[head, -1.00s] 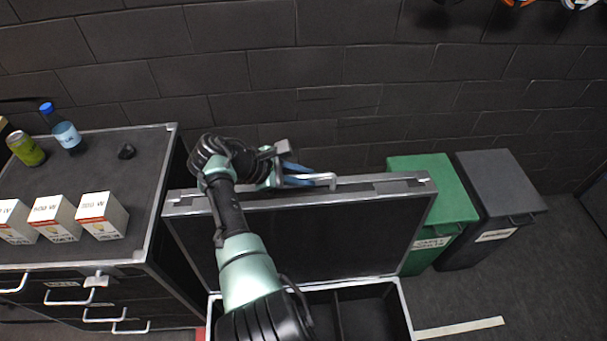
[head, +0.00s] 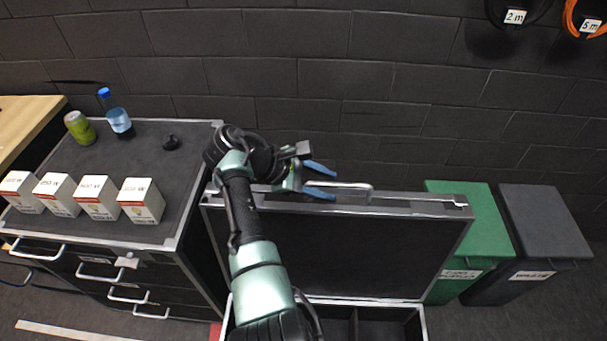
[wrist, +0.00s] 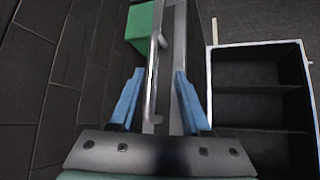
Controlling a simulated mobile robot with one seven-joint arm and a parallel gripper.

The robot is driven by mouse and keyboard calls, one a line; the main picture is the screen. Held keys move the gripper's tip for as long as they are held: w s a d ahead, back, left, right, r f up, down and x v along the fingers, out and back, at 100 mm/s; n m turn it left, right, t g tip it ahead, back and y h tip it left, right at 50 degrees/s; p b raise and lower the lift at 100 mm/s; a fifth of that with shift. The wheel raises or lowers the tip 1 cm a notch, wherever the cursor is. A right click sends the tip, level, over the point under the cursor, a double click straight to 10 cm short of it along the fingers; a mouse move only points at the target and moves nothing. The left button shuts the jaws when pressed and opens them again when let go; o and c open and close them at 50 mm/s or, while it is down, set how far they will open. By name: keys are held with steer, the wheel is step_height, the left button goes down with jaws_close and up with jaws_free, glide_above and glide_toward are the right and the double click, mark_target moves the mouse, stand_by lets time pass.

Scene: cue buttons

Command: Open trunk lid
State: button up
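The trunk lid (head: 330,250) stands upright at the back of the trunk, its dark inner side facing the head camera. A metal handle (head: 358,185) runs along the lid's upper edge and also shows in the wrist view (wrist: 152,80). The open trunk (head: 385,318) shows dark compartments below, also at the right of the wrist view (wrist: 258,103). My gripper (head: 334,184) is open at the lid's top edge, its blue fingers apart. In the wrist view the fingers (wrist: 159,71) lie on either side of the handle and lid edge; contact cannot be told.
A drawer cabinet (head: 95,245) stands left, with several white boxes (head: 141,201), a green can (head: 79,127) and a blue-capped bottle (head: 118,120) on top. A green bin (head: 470,230) and a grey bin (head: 545,235) stand right. A brick wall is close behind.

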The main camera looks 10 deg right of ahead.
steer(key=b+v, duration=0.1)
steer(key=v, duration=0.7)
steer(key=w+a+r+m+t+y, duration=0.3)
steer(key=w+a+r+t+y, duration=0.1)
steer(key=w+r+t, duration=0.35)
steer(key=a+r+m+t+y, duration=0.3)
steer(key=r+t, duration=0.4)
steer(key=r, duration=0.9)
steer(key=s+r+m+t+y, duration=0.2)
steer(key=s+r+m+t, duration=0.5)
steer(key=s+r, duration=1.7)
steer(key=a+t, duration=0.1)
steer(key=t, duration=0.4)
steer(key=shift+y, duration=0.4)
steer(key=shift+r, duration=0.15)
